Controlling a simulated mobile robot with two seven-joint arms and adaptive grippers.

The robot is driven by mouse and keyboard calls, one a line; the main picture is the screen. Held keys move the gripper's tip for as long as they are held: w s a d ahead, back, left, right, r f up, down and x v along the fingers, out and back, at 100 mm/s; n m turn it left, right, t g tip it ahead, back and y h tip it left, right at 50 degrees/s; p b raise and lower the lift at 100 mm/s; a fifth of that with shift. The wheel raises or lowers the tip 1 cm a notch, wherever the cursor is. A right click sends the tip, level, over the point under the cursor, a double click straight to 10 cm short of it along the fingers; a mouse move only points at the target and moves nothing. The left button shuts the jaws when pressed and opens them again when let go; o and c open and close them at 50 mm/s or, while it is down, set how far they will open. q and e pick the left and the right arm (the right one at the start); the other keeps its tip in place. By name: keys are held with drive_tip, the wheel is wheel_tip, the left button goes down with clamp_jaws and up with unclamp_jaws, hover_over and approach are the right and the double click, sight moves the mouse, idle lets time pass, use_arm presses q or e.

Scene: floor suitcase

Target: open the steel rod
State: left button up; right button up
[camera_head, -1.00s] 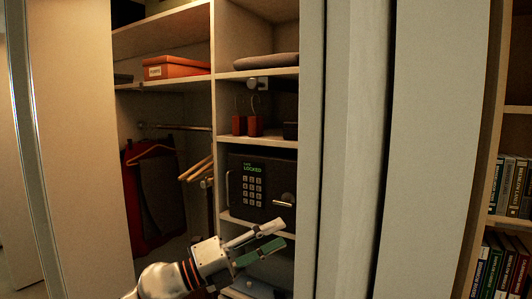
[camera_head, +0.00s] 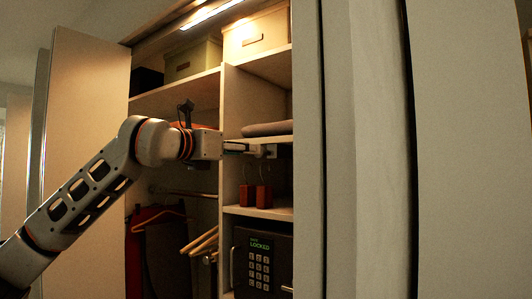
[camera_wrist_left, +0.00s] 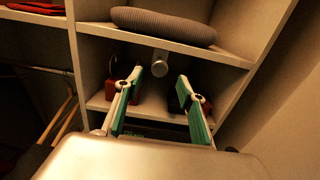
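A short steel rod (camera_wrist_left: 160,63) with a round end sticks out under the shelf that carries a folded grey cloth (camera_wrist_left: 165,25). My left gripper (camera_wrist_left: 159,88) is open and empty, with green pads on its two fingers. In the wrist view the rod end shows ahead of the gap between the fingertips and a little above it, not gripped. In the head view the left gripper (camera_head: 250,149) is raised just below that shelf, in front of the closet, and largely hides the rod. My right gripper is in neither view.
Red blocks with hooks (camera_head: 256,195) stand on the shelf below. A dark safe (camera_head: 262,262) reading LOCKED is beneath. Hangers and clothes (camera_head: 160,225) hang at left. A closet divider (camera_head: 232,110) and a door panel (camera_head: 355,150) flank this compartment.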

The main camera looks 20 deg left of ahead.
use_arm(q)
drive_tip(key=p+x, duration=0.2)
drive_tip(key=x, duration=0.5)
drive_tip(key=shift+w, duration=0.3)
clamp_jaws()
